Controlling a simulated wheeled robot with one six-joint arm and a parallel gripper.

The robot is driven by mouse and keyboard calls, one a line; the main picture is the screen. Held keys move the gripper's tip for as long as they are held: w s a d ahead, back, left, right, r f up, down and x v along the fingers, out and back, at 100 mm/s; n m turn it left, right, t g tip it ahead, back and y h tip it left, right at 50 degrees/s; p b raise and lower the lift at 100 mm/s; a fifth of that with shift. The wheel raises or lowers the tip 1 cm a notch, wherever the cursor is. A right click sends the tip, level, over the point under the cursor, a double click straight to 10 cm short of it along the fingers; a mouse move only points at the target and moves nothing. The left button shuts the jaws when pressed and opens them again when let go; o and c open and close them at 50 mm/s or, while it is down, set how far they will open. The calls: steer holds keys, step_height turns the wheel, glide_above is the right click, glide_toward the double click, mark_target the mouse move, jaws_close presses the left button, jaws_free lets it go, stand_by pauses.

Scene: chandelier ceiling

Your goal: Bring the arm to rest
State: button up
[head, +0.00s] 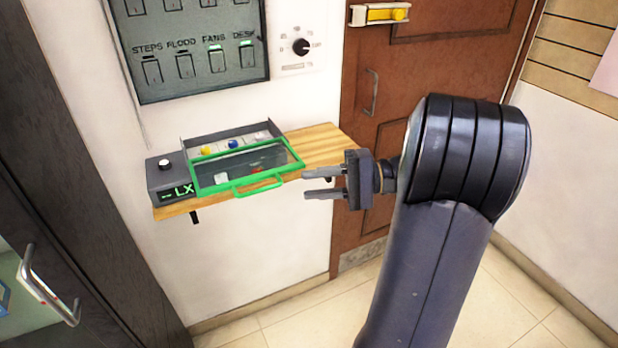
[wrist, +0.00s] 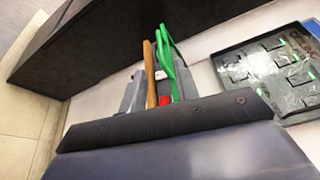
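My gripper (head: 312,183) is at the end of my dark arm, in front of the right end of a small wooden shelf (head: 322,142). Its two fingers point left and are apart, with nothing between them. A grey box with a green-framed clear cover (head: 247,163) and a green handle (head: 258,187) sits on the shelf, left of the fingertips. They appear apart from the handle in the picture, but the depth between them is hard to judge. The wrist view shows the green frame (wrist: 168,60) and the shelf edge (wrist: 149,75) beyond a dark part of mine; the fingers are not clear there.
A labelled switch panel (head: 196,62) and a dial (head: 301,46) are on the wall above the shelf. A brown door (head: 420,62) with a handle (head: 371,92) stands behind my arm. A dark cabinet (head: 75,190) is at left. The tiled floor (head: 300,318) below is clear.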

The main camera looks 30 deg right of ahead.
mark_target(267, 189)
steer(key=x, duration=1)
steer(key=shift+w+a, duration=0.1)
steer(key=shift+a, duration=0.2)
steer(key=shift+w+a+p, duration=0.15)
steer(key=shift+a+p, duration=0.05)
steer(key=shift+p, duration=0.1)
steer(key=shift+w+d, duration=0.1)
steer(key=shift+w, duration=0.5)
